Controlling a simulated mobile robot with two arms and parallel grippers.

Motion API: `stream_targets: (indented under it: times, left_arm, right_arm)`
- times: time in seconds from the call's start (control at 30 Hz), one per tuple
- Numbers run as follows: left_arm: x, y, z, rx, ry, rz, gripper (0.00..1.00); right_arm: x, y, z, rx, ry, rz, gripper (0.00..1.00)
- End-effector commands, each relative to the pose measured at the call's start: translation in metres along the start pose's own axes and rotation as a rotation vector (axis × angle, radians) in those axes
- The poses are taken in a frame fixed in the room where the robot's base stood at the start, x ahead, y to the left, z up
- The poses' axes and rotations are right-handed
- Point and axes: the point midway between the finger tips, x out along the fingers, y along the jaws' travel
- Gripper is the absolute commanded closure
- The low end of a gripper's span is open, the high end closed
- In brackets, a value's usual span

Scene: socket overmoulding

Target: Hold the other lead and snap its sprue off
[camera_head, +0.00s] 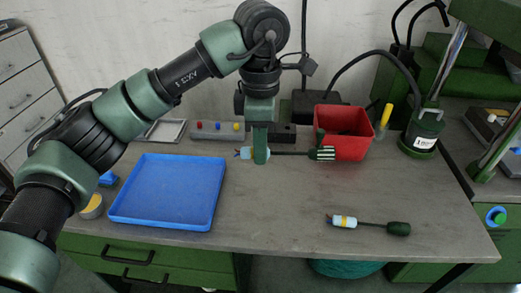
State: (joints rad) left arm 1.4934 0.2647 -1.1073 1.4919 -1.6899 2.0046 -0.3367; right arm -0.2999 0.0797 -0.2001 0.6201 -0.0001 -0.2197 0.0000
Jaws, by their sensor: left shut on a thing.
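My left gripper (261,158) comes down from above and is shut on a lead near its pale blue plug (247,153). The lead's dark cable (290,153) runs right to a dark green moulded end (322,154) with pale stripes. A short green piece (320,137), which looks like the sprue, stands up from that end in front of the red bin. A second lead lies on the table at front right, with a pale plug with a yellow band (344,221) and a dark green end (399,229); no sprue shows on it. My right gripper is not in view.
A blue tray (168,218) lies empty on the left. A red bin (345,147) stands close behind the held lead's moulded end. Behind are a grey block with coloured buttons (217,130), a yellow-handled tool (385,116) and a green pot (422,133). The table's front middle is clear.

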Motion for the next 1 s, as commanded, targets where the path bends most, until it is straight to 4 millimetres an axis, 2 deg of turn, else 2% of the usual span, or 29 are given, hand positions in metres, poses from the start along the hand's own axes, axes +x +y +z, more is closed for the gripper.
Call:
stream_targets:
  times: [0.07, 0.1, 0.17, 0.53, 1.0]
  left_arm:
    - [0.000, 0.000, 0.000, 0.000, 0.000, 0.000, 1.00]
    - [0.000, 0.000, 0.000, 0.000, 0.000, 0.000, 0.86]
    - [0.000, 0.000, 0.000, 0.000, 0.000, 0.000, 1.00]
    - [0.002, 0.000, 0.000, 0.000, 0.000, 0.000, 1.00]
    - [0.028, 0.000, 0.000, 0.000, 0.000, 0.000, 1.00]
  right_arm:
    - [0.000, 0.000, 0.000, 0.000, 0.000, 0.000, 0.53]
    - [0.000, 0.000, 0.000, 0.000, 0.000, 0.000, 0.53]
    - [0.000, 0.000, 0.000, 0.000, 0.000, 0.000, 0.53]
    - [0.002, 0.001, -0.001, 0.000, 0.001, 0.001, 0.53]
    - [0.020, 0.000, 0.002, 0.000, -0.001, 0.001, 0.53]
